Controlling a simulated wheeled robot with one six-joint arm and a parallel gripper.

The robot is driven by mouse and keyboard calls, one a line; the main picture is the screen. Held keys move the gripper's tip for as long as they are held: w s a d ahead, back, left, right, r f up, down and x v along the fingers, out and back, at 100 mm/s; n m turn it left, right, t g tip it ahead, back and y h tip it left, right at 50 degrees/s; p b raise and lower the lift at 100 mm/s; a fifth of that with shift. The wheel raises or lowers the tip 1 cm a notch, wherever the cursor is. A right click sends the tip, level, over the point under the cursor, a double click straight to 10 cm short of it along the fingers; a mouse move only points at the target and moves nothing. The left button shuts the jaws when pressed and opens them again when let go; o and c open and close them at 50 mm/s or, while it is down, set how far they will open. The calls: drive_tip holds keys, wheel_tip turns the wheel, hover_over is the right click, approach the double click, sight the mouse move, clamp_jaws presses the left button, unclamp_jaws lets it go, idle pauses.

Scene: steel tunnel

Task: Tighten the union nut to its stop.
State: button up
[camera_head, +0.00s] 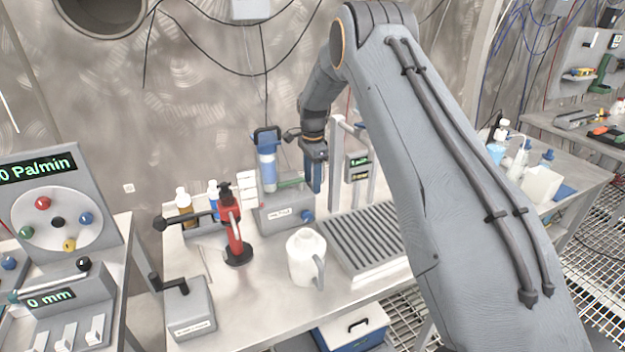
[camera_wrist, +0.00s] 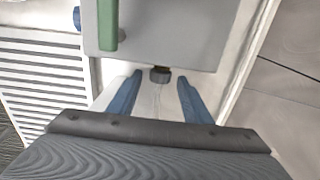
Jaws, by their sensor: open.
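The union nut (camera_wrist: 160,75) is a small dark ring against the side of a grey box (camera_wrist: 165,35) in the wrist view. A pale, clear-looking pipe or hose runs from it toward my gripper. My gripper (camera_wrist: 160,78) is open, its two blue fingers either side of the nut, tips level with it or just short; I cannot tell whether they touch it. In the head view my gripper (camera_head: 313,185) points down at the right end of the grey box (camera_head: 283,216), which has a green handle (camera_head: 291,183) and a blue knob (camera_head: 307,216). The nut is hidden there.
A slatted tray (camera_head: 370,240) lies right of the box, and a frame with a green display (camera_head: 358,161) stands behind it. A blue-and-clear filter (camera_head: 267,165) stands behind the box. A white jug (camera_head: 304,258) and red lever tool (camera_head: 233,235) stand in front.

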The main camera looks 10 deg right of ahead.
drive_tip(key=shift+f, duration=0.45)
drive_tip(key=c, duration=1.1)
drive_tip(key=shift+o, duration=0.2)
drive_tip(key=shift+w+f+g+b, duration=0.15)
drive_tip(key=shift+g+b, duration=0.25)
drive_tip(key=shift+b, duration=0.8)
drive_tip(key=shift+w+b, duration=0.1)
drive_tip(key=shift+b, duration=0.45)
drive_tip(key=g+b, duration=0.1)
drive_tip(key=b, duration=0.3)
drive_tip(key=g+b, duration=0.2)
drive_tip(key=b, duration=0.1)
drive_tip(key=shift+w+f+h+b, duration=0.2)
drive_tip(key=shift+h+b, duration=0.1)
drive_tip(key=shift+b, duration=0.65)
